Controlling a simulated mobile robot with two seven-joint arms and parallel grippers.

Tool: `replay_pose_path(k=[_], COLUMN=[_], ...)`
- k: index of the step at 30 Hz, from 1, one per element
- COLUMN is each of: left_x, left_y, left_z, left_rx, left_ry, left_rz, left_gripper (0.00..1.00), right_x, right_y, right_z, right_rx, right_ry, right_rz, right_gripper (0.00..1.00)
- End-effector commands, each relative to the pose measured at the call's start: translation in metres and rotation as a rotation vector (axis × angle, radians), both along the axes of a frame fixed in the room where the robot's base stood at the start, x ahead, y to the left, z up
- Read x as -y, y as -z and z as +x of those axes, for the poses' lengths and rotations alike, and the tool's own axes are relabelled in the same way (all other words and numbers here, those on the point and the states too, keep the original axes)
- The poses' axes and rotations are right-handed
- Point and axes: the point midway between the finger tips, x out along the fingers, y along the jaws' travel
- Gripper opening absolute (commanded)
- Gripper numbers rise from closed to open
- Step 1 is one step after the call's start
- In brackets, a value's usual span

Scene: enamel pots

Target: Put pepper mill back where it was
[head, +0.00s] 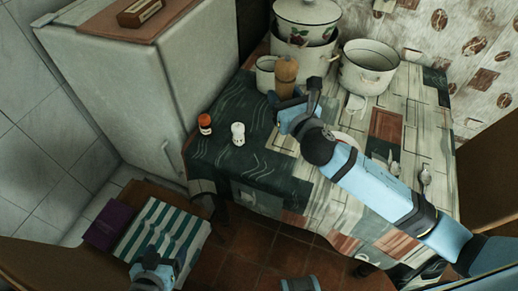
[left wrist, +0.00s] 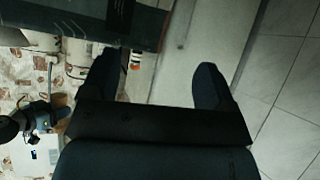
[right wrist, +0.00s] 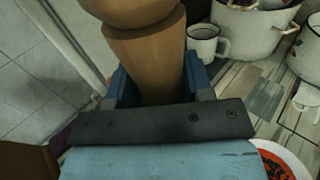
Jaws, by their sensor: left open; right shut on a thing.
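The pepper mill (head: 286,70) is light brown wood and stands roughly upright near the back of the table. My right gripper (head: 292,102) is shut on it. In the right wrist view the mill (right wrist: 148,60) sits between the two fingers (right wrist: 158,84); its lower end is hidden by the gripper, so I cannot tell whether it touches the table. My left gripper (head: 157,264) is low at the left, off the table, above a striped cloth. In the left wrist view its fingers (left wrist: 157,78) are apart with nothing between them.
A red-brown shaker (head: 204,123) and a white shaker (head: 238,134) stand at the table's left. The dark cloth (head: 262,155) in front of them is mostly clear.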

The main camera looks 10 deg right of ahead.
Motion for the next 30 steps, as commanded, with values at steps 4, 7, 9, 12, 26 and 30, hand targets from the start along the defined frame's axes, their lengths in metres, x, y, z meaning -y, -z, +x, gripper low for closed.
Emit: replay_pose_path(k=[4,7,9,12,26,30], left_x=[0.001,0.002,0.002,0.003,0.001,0.002], left_y=[0.008,0.016,0.022,0.029,0.031,0.038], left_z=[-0.001,-0.002,-0.003,-0.003,0.002,0.002], left_rx=[-0.009,-0.017,-0.02,-0.017,0.034,0.035], left_ry=[-0.003,-0.004,-0.004,-0.002,0.022,0.023], left_rz=[-0.004,-0.008,-0.01,-0.008,0.014,0.017], left_gripper=[0.8,0.8,0.8,0.8,0.8,0.8], right_x=[-0.001,-0.001,-0.001,0.0,0.0,0.0], right_y=[0.016,0.04,0.061,0.088,0.161,0.177], right_z=[0.001,0.0,0.0,0.001,0.001,0.0], right_rx=[-0.002,-0.005,-0.006,-0.005,0.0,-0.002], right_ry=[-0.001,-0.001,0.0,0.001,0.0,-0.001], right_rz=[-0.001,-0.002,0.0,-0.001,-0.001,-0.001], right_gripper=[0.18,0.18,0.18,0.18,0.18,0.18])
